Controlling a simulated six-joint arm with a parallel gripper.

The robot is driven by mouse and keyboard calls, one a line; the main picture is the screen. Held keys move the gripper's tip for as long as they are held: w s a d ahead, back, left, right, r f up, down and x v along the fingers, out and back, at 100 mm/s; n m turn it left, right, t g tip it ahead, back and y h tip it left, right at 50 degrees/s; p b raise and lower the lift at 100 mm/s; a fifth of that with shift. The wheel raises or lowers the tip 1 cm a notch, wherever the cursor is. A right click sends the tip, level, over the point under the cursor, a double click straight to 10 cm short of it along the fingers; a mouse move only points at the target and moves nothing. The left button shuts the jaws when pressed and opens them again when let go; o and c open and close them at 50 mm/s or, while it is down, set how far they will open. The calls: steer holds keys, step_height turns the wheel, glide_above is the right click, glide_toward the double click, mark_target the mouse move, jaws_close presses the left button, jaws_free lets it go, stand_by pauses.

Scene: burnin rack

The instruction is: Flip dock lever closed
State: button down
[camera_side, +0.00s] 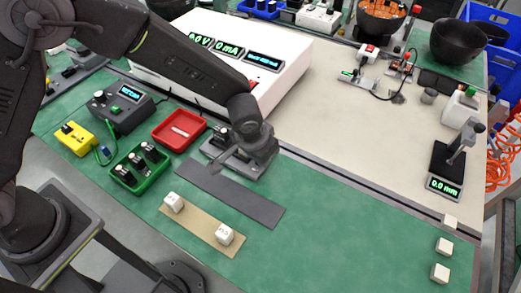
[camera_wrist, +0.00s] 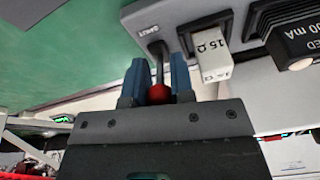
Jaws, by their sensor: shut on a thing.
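The dock (camera_wrist: 262,22) is a grey block with a thin dark lever (camera_wrist: 158,66) that ends in a red ball knob (camera_wrist: 158,94). My gripper (camera_wrist: 157,78) has its blue fingers on either side of the lever and is shut on it, with the knob between the fingers near the palm. A white block marked 15 Ω (camera_wrist: 207,45) sits in the dock beside the lever, and a black block marked mA (camera_wrist: 295,35) stands farther right. In the side view my gripper (camera_side: 240,152) is over the dock (camera_side: 216,151) and hides most of it, including the lever.
A large white instrument (camera_side: 282,80) stands behind the dock. A red tray (camera_side: 180,130) and a green tray (camera_side: 139,182) with black-topped parts lie to its left. A grey strip (camera_side: 235,197) and a tan strip (camera_side: 200,236) with two white cubes lie in front.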

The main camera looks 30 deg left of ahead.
steer(key=shift+s+t, duration=0.15)
steer(key=shift+t, duration=0.55)
steer(key=c, duration=1.3)
jaws_free()
steer(key=shift+o, duration=0.2)
steer(key=v, duration=1.4)
